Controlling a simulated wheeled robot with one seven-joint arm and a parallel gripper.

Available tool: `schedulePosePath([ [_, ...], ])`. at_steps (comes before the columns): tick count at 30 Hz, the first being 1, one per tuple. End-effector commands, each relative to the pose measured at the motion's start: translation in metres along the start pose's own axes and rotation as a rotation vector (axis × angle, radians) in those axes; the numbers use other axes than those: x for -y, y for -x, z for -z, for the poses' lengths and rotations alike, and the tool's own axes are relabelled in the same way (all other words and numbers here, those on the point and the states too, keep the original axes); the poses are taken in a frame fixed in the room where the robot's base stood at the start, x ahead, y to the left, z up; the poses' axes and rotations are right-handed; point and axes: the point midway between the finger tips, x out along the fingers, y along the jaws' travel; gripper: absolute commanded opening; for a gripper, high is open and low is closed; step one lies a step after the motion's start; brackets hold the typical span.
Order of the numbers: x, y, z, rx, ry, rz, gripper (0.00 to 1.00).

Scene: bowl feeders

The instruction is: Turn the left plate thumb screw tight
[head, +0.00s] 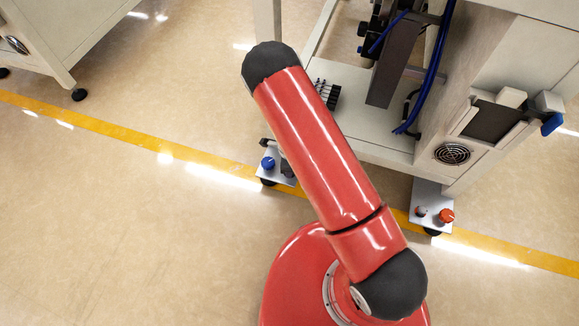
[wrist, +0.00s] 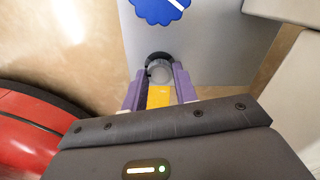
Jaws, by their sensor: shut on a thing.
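The left plate (head: 277,178) is a pale metal plate low at the machine's left foot, partly hidden behind my red arm. In the wrist view the plate (wrist: 215,45) fills the upper middle. My gripper (wrist: 159,78) has its purple fingers shut on the left plate thumb screw (wrist: 160,71), a small round grey piece with a dark ring. The screw's lower part and its thread are hidden, so I cannot tell how far it is in. In the head view my arm covers the screw and most of the gripper.
A blue knob (head: 268,163) with a white line stands on the same plate, also in the wrist view (wrist: 161,8). The right plate (head: 429,194) carries a red knob (head: 446,215) and a small screw. The machine frame (head: 376,151) rises behind. Open floor lies left.

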Motion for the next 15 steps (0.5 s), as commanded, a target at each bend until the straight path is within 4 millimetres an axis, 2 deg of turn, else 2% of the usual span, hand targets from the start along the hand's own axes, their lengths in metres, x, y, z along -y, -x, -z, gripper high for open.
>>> schedulePosePath([
  [5,0.0001,0.0003,-0.0002,0.0,0.001,0.0,0.06],
  [6,0.0001,0.0003,-0.0002,0.0,0.001,0.0,0.3],
  [11,0.0001,0.0003,-0.0001,0.0,0.002,0.0,0.5],
  [15,0.0001,0.0002,-0.0001,0.0,0.002,0.0,0.5],
])
